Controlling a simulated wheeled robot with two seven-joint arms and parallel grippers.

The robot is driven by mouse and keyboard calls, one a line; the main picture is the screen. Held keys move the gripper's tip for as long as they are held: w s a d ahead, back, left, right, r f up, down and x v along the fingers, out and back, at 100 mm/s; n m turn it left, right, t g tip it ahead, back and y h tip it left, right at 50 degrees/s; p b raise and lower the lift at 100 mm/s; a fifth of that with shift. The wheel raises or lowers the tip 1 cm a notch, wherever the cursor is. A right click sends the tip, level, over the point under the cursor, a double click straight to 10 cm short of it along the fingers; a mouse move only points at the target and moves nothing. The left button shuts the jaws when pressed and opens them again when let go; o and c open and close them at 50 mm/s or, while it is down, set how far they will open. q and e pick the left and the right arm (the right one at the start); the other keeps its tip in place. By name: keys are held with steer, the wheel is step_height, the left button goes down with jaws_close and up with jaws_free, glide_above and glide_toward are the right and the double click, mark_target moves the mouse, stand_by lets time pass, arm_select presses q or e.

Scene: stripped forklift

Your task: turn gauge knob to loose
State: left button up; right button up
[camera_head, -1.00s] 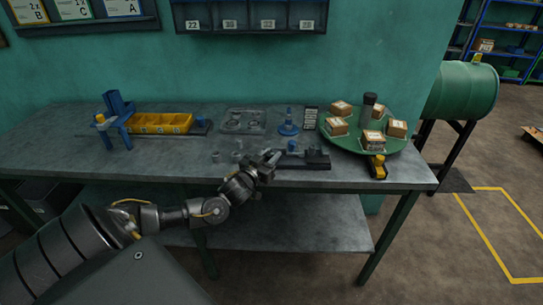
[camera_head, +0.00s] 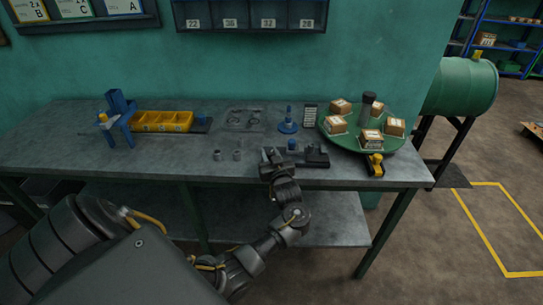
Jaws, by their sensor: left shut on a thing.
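The gauge (camera_head: 318,156) is a low dark block on the front of the bench, right of centre. A small blue cap (camera_head: 292,144) stands at its left part. My left gripper (camera_head: 271,153) is at the left end of the gauge, just left of the blue cap, with its fingers pointing away from me. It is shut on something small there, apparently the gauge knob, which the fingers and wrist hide. I cannot read the knob's setting. My right gripper is out of view.
Two small grey cylinders (camera_head: 237,155) stand left of the gripper. Behind are a clear tray (camera_head: 244,119) and a blue stand (camera_head: 288,124). A green turntable (camera_head: 385,146) with several boxes is to the right. Yellow bins (camera_head: 162,121) are left. The bench's left front is clear.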

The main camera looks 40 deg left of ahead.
arm_select(q)
steer(key=shift+w+n+g+y+b, duration=0.1)
steer(key=shift+n+g+y+b, duration=0.25)
steer(key=shift+n+g+y, duration=0.55)
steer(key=shift+r+g, duration=0.15)
steer(key=shift+g, duration=0.25)
steer(key=o, duration=0.9)
steer(key=shift+o, duration=0.2)
steer(key=shift+d, duration=0.15)
steer(key=shift+d, duration=0.35)
steer(key=v, duration=0.3)
steer(key=p+v, duration=0.1)
steer(key=v, duration=0.2)
steer(key=shift+s+a+r, duration=0.1)
steer(key=shift+s+a, duration=0.05)
steer(key=shift+s, duration=0.25)
steer(key=shift+d, duration=0.3)
